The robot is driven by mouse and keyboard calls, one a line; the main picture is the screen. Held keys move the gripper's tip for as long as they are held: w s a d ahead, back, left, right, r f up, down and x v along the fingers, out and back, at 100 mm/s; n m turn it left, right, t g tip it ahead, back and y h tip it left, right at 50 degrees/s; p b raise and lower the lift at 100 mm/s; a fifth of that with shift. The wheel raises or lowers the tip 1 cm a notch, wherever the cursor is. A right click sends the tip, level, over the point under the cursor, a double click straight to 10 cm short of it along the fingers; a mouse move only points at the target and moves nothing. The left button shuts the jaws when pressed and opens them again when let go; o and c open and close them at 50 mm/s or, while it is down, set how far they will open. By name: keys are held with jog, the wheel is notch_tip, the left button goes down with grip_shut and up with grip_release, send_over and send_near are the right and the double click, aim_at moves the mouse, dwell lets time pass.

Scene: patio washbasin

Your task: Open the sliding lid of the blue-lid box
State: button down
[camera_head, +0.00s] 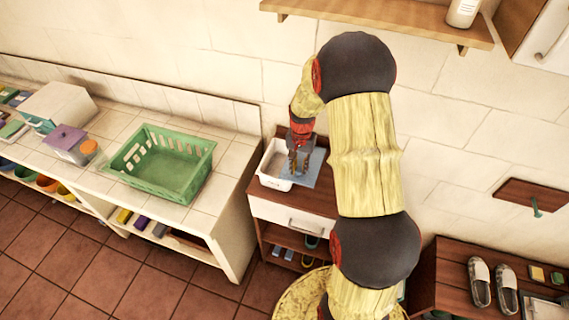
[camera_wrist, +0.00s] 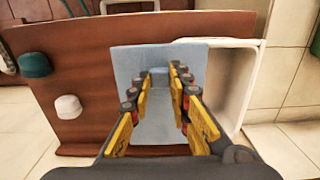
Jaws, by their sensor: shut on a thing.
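The box (camera_head: 270,172) is a white open-topped tray on the small wooden cabinet, with a flat light-blue lid (camera_head: 316,172). In the wrist view the lid (camera_wrist: 130,62) lies to the left, and the white box (camera_wrist: 238,85) shows an uncovered strip of its inside to the right. My gripper (camera_head: 299,166) comes down over the lid from above. In the wrist view my gripper (camera_wrist: 160,76) has its fingers on either side of a small grip on the lid, shut on it. The fingers hide most of that grip.
A green basket (camera_head: 160,165) stands on the tiled counter to the left, near a purple-lidded container (camera_head: 68,140). A wooden shelf (camera_head: 390,22) is above on the wall. In the wrist view a teal knob-like thing (camera_wrist: 35,65) and a white one (camera_wrist: 68,107) are left of the lid.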

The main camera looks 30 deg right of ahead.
jog(key=shift+s+d, duration=0.3)
jog(key=shift+s, duration=0.1)
jog(key=c, duration=1.7)
grip_release()
jog(key=shift+c, duration=0.2)
jog(key=shift+o, duration=0.5)
notch_tip(320, 180, up, 12)
